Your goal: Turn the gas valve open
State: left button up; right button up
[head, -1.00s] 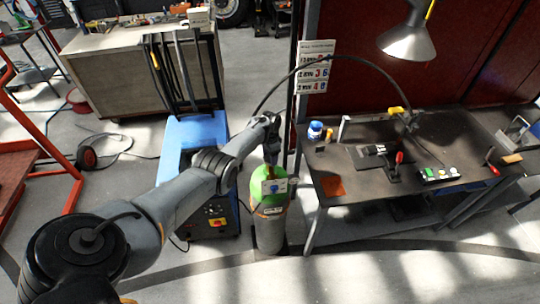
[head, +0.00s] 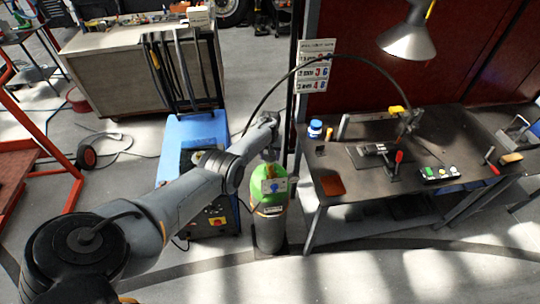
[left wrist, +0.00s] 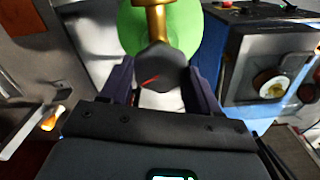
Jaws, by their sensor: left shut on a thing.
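The gas bottle (head: 269,232) stands upright left of the workbench, grey below with a green shoulder. My left gripper (head: 270,152) is above its top, and my arm hides much of the valve in the head view. In the left wrist view, the dark valve knob (left wrist: 161,68) with a red mark sits on a brass stem (left wrist: 155,20) in front of the green shoulder (left wrist: 133,30). The fingers of my left gripper (left wrist: 162,82) are shut on the knob from both sides. My right gripper is not in view.
A blue-topped machine (head: 190,133) stands close left of the bottle. The workbench (head: 440,140) on the right carries a torch, a vice-like fixture and a button box. A black hose (head: 300,70) arches over to the bench. Open floor lies in front.

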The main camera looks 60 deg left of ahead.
pick_arm(q)
jog(key=n, duration=0.3)
jog(key=shift+f+n+b, duration=0.1)
jog(key=shift+n+b, duration=0.25)
jog(key=shift+n, duration=0.05)
jog(key=n+b, duration=0.1)
jog(key=n, duration=0.2)
jog(key=shift+n, duration=0.3)
jog(key=n+b, duration=0.1)
jog(key=n, duration=0.2)
jog(key=shift+n+b, duration=0.5)
jog(key=shift+n, duration=0.9)
jog(key=o, duration=1.1)
jog(key=shift+c, duration=0.2)
jog(key=shift+r, duration=0.2)
